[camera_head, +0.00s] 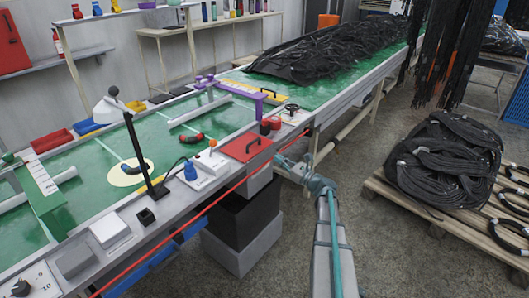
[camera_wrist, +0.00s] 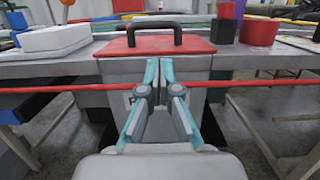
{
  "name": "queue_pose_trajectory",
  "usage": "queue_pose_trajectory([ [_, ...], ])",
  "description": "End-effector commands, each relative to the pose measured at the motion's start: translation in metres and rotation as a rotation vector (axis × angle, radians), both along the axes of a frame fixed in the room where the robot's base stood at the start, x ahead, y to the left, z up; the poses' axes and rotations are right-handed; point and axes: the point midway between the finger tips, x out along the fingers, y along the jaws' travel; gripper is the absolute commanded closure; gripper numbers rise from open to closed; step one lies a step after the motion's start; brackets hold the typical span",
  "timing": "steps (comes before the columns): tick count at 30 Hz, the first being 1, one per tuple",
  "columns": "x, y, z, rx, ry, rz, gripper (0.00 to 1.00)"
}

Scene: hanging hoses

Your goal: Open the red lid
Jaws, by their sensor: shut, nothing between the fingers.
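The red lid (camera_head: 247,146) lies flat and closed on a grey box (camera_head: 255,184) at the front edge of the bench. A black handle (camera_head: 253,144) stands up from the lid. In the wrist view the lid (camera_wrist: 120,47) is straight ahead, with its black handle (camera_wrist: 133,29) on top. My gripper (camera_wrist: 157,62) is shut and empty. Its teal fingertips point at the front of the box, just below the lid's front edge. I cannot tell whether they touch it. In the head view my gripper (camera_head: 279,158) is right of the box.
A red cable (camera_head: 190,222) runs along the bench's front, and in the wrist view the red cable (camera_wrist: 255,85) passes by my fingers. A pallet (camera_head: 420,210) with coiled hoses is at the right.

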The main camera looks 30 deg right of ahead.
Motion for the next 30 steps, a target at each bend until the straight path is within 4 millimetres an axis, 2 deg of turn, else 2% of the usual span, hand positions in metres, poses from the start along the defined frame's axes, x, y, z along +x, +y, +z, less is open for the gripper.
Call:
queue_pose_trajectory([
  [5, 0.015, 0.007, 0.003, 0.005, 0.004, 0.005, 1.0],
  [18, 0.075, 0.035, 0.015, 0.002, 0.004, 0.004, 1.0],
  [24, 0.086, 0.042, 0.018, 0.002, 0.003, 0.004, 1.0],
  [30, 0.087, 0.043, 0.018, 0.002, 0.004, 0.003, 1.0],
])
